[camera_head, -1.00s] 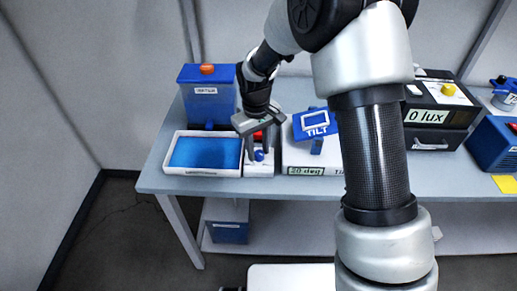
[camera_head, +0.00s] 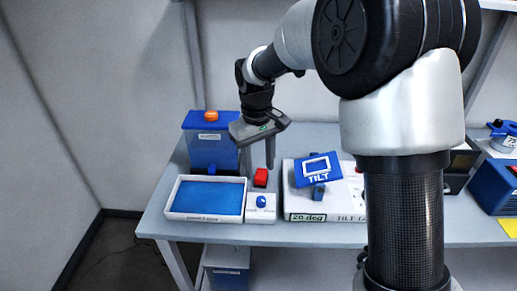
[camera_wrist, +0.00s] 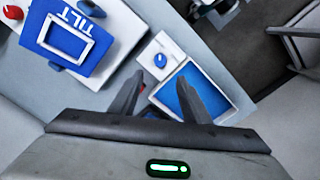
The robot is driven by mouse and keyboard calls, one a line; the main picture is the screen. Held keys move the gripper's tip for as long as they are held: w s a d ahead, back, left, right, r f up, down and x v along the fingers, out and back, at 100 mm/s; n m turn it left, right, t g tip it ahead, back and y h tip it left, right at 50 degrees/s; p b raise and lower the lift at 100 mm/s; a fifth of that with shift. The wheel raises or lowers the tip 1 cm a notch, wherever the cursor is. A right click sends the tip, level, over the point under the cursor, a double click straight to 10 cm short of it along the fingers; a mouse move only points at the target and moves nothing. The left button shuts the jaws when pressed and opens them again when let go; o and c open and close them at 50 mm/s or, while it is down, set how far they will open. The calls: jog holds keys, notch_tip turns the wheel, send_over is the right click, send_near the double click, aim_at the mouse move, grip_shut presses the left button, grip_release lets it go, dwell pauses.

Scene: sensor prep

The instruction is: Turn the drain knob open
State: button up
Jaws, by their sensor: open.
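The drain knob (camera_head: 262,201) is a small blue knob on a white panel (camera_head: 261,213) beside the right end of a white basin (camera_head: 170,208) with a blue inside. In the wrist view the knob (camera_wrist: 160,60) shows just past my fingertips, near the basin's rim (camera_wrist: 236,112). My gripper (camera_head: 258,165) points down, open and empty, above and behind the knob, apart from it. Its two fingers spread in the wrist view (camera_wrist: 158,84). The knob's turned angle is too small to tell.
A blue tank with an orange cap (camera_head: 211,116) stands behind the basin. A red block (camera_head: 261,177) sits behind the knob. A blue TILT plate (camera_head: 318,170) on a white base is close on the right. The bench's left front edge is near the basin.

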notch_tip(320, 180, up, 5)
jog(key=shift+a+r, duration=0.1)
dwell(0.5)
jog(key=s+d+r+m+t+p, duration=0.45)
jog(key=s+d+r, duration=0.75)
jog(key=s+r, duration=0.3)
jog(key=s+d+m+p, duration=0.2)
jog(key=s+d, duration=0.1)
jog(key=s, duration=0.5)
jog(key=shift+t, duration=0.45)
